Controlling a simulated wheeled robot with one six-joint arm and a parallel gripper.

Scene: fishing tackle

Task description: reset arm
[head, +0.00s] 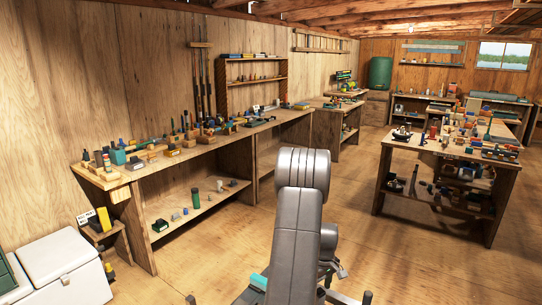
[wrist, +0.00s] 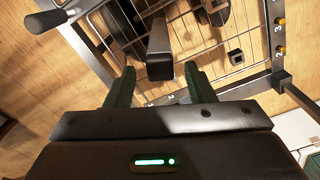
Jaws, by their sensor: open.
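My gripper (wrist: 146,74) shows in the wrist view with its two green fingers apart. I see nothing held between them. Beyond the fingertips is a wire rack (wrist: 215,60) with a metal frame, and a dark bar stands in front of it. I cannot tell whether the fingers touch any of this. In the head view my grey arm rises at the bottom middle and hides part of the floor. The gripper itself cannot be made out there.
A long wooden workbench (head: 165,165) with tackle runs along the left wall. A white cooler (head: 65,265) stands at the lower left. A second loaded bench (head: 400,148) stands at the right. The wooden floor (head: 430,260) between the benches is clear.

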